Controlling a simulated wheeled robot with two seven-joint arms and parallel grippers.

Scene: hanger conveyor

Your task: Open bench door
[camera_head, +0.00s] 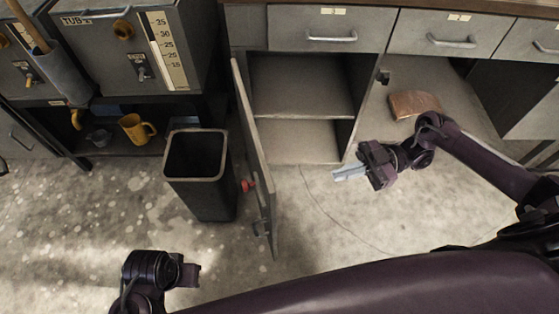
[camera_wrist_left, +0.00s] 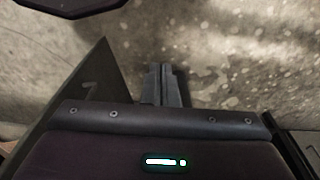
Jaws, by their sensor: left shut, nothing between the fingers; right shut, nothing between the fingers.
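The bench door (camera_head: 254,150) stands swung open to the left of its cabinet (camera_head: 300,122), seen nearly edge-on in the head view. A red knob (camera_head: 248,185) shows on its left face. The cabinet's shelf and inside are bare and exposed. My right gripper (camera_head: 343,173) is shut and empty, in front of the cabinet's right side and apart from the door. My left arm shows at the lower left of the head view, where its fingertips cannot be made out. In the left wrist view my left gripper (camera_wrist_left: 166,68) is shut and empty over the floor.
A dark bin (camera_head: 198,190) stands just left of the door. A tub unit with a yellow mug (camera_head: 136,128) below it is at the left. Closed drawers (camera_head: 318,30) run under the bench top. A brown curved object (camera_head: 413,104) lies under the bench. Floor in front is mostly clear.

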